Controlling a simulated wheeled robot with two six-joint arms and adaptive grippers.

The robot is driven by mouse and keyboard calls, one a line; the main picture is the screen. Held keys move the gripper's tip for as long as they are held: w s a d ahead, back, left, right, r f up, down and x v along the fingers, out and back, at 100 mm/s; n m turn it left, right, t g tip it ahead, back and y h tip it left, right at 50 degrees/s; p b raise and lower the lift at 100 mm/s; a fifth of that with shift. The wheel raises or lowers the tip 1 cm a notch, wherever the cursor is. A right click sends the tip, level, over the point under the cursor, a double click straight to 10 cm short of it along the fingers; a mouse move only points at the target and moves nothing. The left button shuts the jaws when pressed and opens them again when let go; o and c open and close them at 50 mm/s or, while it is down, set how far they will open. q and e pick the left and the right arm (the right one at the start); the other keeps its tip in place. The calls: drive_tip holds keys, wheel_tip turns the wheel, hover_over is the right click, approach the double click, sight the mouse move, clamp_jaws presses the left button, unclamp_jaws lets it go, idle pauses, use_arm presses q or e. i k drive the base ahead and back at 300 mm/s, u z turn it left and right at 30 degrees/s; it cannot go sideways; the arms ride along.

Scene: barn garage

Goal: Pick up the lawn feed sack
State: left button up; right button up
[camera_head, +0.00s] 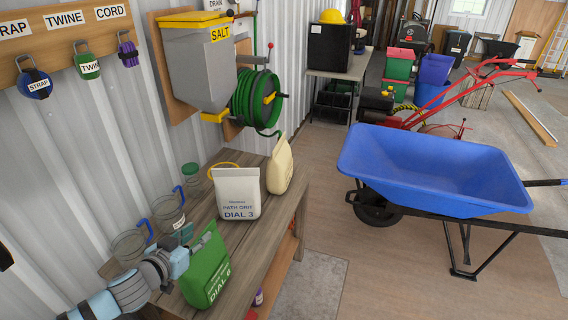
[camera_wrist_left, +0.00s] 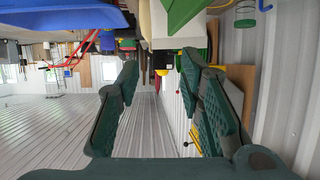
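A green sack (camera_head: 206,272) stands at the near end of the wooden bench, with "DIAL 6" on its front; the smaller print above is hard to read. My left gripper (camera_head: 178,250) is just left of its upper part in the head view, apart or touching I cannot tell. In the left wrist view, which is upside down, my left gripper (camera_wrist_left: 164,75) has its fingers wide apart with nothing held between them. A green surface (camera_wrist_left: 185,12), probably the sack, shows at the top edge there. My right gripper is in neither view.
A white sack (camera_head: 238,194) marked "PATH GRIT DIAL 3" and a cream sack (camera_head: 280,166) stand farther along the bench (camera_head: 262,238). Clear jugs (camera_head: 168,214) stand by the wall. A blue wheelbarrow (camera_head: 430,170) is on the floor to the right.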

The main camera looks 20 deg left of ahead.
sight(279, 168)
drive_tip(key=i, duration=1.55)
